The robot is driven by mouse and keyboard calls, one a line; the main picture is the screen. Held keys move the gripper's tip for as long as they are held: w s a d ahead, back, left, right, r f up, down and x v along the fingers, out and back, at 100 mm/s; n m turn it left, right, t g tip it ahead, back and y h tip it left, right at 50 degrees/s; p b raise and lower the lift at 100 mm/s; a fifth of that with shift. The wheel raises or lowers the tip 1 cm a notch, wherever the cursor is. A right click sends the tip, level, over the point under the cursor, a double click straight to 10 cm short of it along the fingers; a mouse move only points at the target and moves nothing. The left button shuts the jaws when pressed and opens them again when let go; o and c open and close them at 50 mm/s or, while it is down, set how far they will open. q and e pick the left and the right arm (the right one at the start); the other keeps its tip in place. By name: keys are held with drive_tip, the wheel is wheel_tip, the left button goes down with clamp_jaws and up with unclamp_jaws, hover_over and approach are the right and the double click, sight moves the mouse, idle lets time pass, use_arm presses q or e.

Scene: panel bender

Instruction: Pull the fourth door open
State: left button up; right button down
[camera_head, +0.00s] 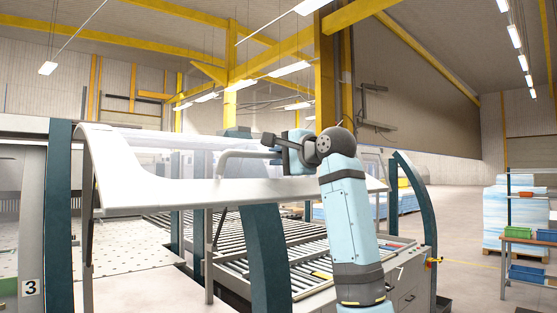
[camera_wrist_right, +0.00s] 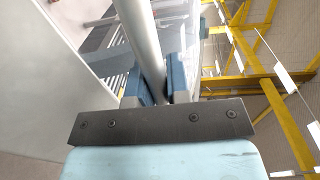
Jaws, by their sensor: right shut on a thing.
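The door (camera_head: 180,195) is a large white curved panel. It is swung up and lies about level over the machine in the head view. Its grey tube handle (camera_head: 238,154) runs along its upper side. My right gripper (camera_head: 277,147) is shut on the handle near its right end. In the wrist view, the bar of the handle (camera_wrist_right: 145,45) passes between the two blue fingers of the right gripper (camera_wrist_right: 157,85). The white door surface (camera_wrist_right: 40,90) fills the left of that view. My left gripper is in neither view.
Under the door are a roller bed (camera_head: 290,250) and a perforated table (camera_head: 130,250). Dark teal posts (camera_head: 266,255) stand in the machine frame. A shelf cart with bins (camera_head: 525,250) stands at the far right, with open floor before it.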

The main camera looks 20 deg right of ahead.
drive_tip(key=c, duration=1.1)
unclamp_jaws()
drive_tip(key=shift+s+d, duration=0.1)
drive_tip(key=shift+s, duration=0.05)
drive_tip(key=shift+s+d+f, duration=0.1)
drive_tip(key=shift+s, duration=0.15)
drive_tip(key=b+v, duration=0.4)
drive_tip(key=v, duration=0.9)
drive_tip(key=shift+b, duration=0.35)
